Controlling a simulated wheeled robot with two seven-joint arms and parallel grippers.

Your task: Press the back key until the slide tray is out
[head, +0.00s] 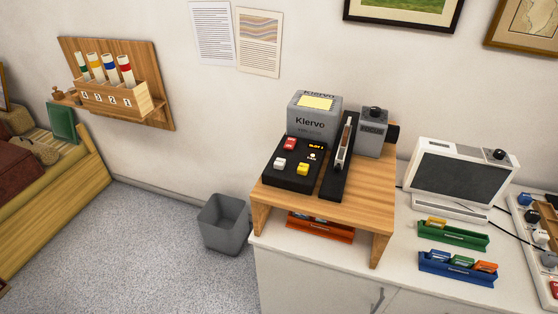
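A grey slide projector marked Klervo (312,120) stands on a wooden stand, with a yellow label on top. A black key panel (291,180) in front of it carries a red key (289,144), a white key (279,162), a yellow key (303,168) and a small lit display (316,147). I cannot read which key is the back key. A narrow slide tray (344,143) sits upright on a long black track (333,183), between the grey body and the lens unit (372,130). How far the tray is in is hard to tell. Neither gripper shows.
The wooden stand (345,208) is on a white cabinet, with an orange tray (320,226) beneath it. To the right are a screen (457,178), a green tray (453,237) and a blue tray (456,270). A grey bin (224,224) stands on the floor to the left.

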